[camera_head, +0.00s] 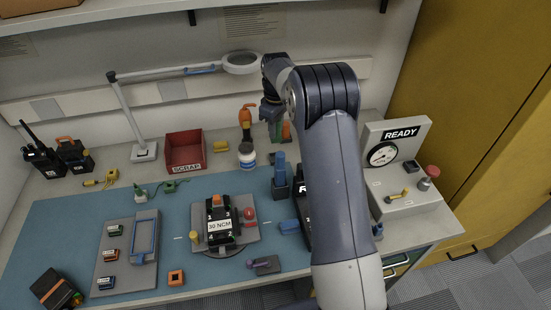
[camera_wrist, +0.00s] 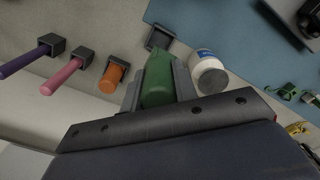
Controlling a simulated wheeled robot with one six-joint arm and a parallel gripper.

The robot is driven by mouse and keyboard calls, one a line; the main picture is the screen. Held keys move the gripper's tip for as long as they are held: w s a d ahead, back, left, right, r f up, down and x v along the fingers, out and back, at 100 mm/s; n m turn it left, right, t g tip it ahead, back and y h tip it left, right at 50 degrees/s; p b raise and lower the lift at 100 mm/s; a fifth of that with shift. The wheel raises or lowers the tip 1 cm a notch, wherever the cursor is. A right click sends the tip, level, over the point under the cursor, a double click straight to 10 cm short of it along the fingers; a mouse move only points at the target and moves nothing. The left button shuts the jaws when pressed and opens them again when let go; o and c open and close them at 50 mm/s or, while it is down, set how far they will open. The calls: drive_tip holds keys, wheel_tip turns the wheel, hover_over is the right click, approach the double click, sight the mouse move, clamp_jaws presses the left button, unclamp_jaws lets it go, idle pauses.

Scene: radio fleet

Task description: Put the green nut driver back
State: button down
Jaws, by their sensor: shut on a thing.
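The green nut driver (camera_wrist: 158,82) is between the jaws of my gripper (camera_wrist: 160,88), its green handle filling the gap in the wrist view. In the head view my gripper (camera_head: 272,112) is at the back of the bench, with a little green showing below it. A dark square holder (camera_wrist: 162,36) lies just beyond the handle in the wrist view; it looks empty. Beside it are holders with an orange driver (camera_wrist: 114,74), a pink driver (camera_wrist: 62,76) and a purple driver (camera_wrist: 28,61). The lower end of the green driver is hidden.
A white bottle (camera_head: 247,156) stands close to my gripper. A red scrap bin (camera_head: 184,151) is left of it. A magnifier lamp (camera_head: 240,63) hangs behind. The blue mat (camera_head: 180,205) carries a fixture and parts. The ready tester (camera_head: 385,150) stands at right.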

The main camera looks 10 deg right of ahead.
wheel_tip(320, 180, down, 9)
drive_tip(key=shift+f+p, duration=0.15)
drive_tip(key=shift+p, duration=0.75)
drive_tip(key=c, duration=0.8)
unclamp_jaws()
drive_tip(key=shift+o, duration=0.2)
wheel_tip(320, 180, up, 12)
drive_tip(key=shift+r+b, duration=0.1)
drive_tip(key=shift+b, duration=1.05)
